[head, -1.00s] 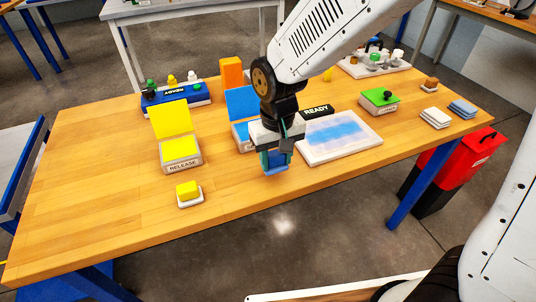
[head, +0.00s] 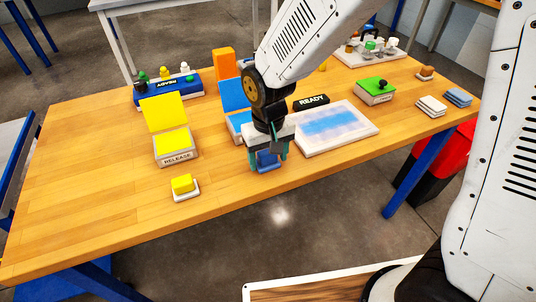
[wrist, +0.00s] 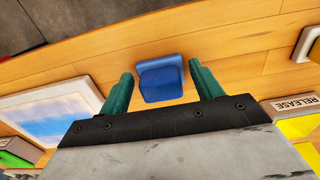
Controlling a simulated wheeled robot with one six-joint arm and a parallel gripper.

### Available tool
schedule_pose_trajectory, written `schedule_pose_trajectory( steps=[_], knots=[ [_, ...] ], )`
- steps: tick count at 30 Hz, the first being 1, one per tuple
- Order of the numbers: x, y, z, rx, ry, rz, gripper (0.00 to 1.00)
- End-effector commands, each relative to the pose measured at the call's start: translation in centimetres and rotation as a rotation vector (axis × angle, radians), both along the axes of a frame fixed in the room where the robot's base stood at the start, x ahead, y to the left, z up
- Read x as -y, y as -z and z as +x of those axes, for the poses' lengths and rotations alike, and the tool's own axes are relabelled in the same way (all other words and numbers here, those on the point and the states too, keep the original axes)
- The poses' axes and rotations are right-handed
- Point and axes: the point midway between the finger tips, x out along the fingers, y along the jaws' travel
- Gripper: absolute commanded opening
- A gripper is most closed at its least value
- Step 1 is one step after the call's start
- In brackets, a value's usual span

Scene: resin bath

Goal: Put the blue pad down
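The blue pad (head: 267,160) is at the front edge area of the wooden table, between my gripper's fingers. In the wrist view the blue pad (wrist: 161,79) shows against bare wood and appears to rest on it. My gripper (head: 268,165) points down over the pad. Its two green fingers stand apart, one on each side of the pad, with a narrow gap on both sides in the wrist view (wrist: 162,88). The underside of the pad is hidden.
A white tray with a blue-stained sheet (head: 360,143) lies right of my gripper. A blue open-lidded box (head: 236,122) stands just behind it. A yellow RELEASE box (head: 176,155) and a yellow pad on a white dish (head: 184,185) are left. Wood between is clear.

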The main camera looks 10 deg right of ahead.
Motion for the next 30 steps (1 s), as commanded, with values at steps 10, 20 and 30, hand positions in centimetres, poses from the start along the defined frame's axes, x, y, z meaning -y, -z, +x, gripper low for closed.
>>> schedule_pose_trajectory(
  steps=[10, 20, 30],
  knots=[
    [-0.1, -1.1, 0.1, 0.004, -0.001, 0.002, 0.65],
    [-0.1, -7.9, 0.1, 0.005, -0.001, 0.002, 0.65],
    [-0.1, -12.1, 0.0, 0.002, -0.001, 0.001, 0.65]
  ],
)
